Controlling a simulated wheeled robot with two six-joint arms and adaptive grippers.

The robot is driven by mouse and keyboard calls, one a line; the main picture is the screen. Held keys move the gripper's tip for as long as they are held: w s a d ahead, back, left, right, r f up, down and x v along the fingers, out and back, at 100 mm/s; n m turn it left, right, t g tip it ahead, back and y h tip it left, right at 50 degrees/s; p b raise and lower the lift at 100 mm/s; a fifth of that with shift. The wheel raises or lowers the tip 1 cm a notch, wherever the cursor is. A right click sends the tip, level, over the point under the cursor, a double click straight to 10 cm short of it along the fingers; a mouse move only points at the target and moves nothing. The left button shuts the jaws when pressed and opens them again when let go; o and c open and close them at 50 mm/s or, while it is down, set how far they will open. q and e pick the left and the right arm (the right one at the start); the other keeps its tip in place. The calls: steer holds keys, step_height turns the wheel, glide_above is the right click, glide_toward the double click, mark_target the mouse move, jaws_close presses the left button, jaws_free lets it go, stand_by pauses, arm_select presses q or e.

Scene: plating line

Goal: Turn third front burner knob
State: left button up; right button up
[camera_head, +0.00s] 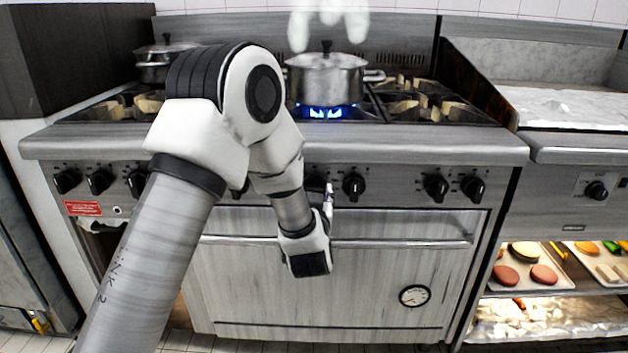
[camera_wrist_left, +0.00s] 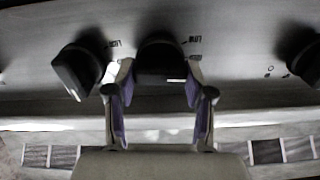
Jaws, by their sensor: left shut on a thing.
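A row of black burner knobs runs along the front panel (camera_head: 400,187) of the range. My left gripper (camera_head: 321,192) reaches up to the panel from below, near the middle of the row. In the left wrist view my left gripper (camera_wrist_left: 160,82) has one finger on each side of a black knob (camera_wrist_left: 162,58) and is shut on it. In the head view my wrist and fingers partly hide this knob (camera_head: 315,182). A neighbouring knob (camera_head: 354,187) stands just to its right, clear of the fingers. My right gripper is not in view.
A lidded pot (camera_head: 326,79) sits over a blue flame (camera_head: 325,112), with white vapour above. Another pot (camera_head: 160,62) stands at the back left. The oven handle (camera_head: 400,243) runs below the knobs, close to my wrist. Trays of food (camera_head: 527,268) lie on a shelf at right.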

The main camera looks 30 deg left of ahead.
arm_select(q)
steer(key=m+p, duration=0.4)
steer(key=shift+r+m, duration=0.25)
steer(key=shift+m, duration=0.05)
steer(key=shift+d+f+m+p, duration=0.1)
steer(key=shift+f+m+p, duration=0.05)
steer(key=shift+m+p, duration=0.65)
steer(key=shift+f+m+p, duration=0.1)
steer(key=shift+m+p, duration=0.65)
steer(key=shift+m, duration=0.05)
steer(key=o, duration=1.2)
steer(key=shift+w, duration=0.1)
steer(key=shift+c, duration=0.2)
steer(key=v, duration=1.2)
steer(key=shift+f, duration=0.1)
